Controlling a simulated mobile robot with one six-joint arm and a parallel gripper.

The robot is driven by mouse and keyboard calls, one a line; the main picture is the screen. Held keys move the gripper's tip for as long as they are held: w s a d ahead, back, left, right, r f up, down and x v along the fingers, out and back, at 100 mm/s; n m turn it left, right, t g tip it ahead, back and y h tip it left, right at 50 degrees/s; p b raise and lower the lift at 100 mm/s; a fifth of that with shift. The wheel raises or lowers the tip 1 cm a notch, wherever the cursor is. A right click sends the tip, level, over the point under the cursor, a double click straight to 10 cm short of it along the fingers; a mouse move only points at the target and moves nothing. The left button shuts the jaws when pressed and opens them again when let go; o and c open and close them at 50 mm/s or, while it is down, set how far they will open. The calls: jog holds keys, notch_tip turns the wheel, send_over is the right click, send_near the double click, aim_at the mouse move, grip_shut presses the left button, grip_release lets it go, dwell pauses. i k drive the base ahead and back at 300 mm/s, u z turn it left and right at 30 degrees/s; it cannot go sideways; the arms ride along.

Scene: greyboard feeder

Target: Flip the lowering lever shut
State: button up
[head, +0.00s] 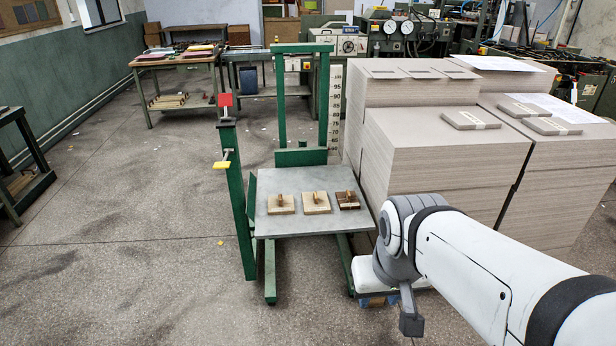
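A green lift table stands in the middle of the head view. On its left side is a slim green post (238,200). A yellow lever end (221,165) sticks out to the left lower down, on a thin pale bar. I cannot tell which one is the lowering lever. My gripper (411,322) hangs low at the lower right, well away from the post and both levers. Its fingers are not clear enough to tell open from shut.
The lift's grey platform (300,226) carries three small wooden blocks with handles. Tall greyboard stacks (440,165) stand close on its right, beside a height scale (335,105). The floor left of the post is clear. Workbenches stand at the back.

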aim_at(225, 99)
jog(key=i, duration=0.85)
jog(key=u, duration=0.05)
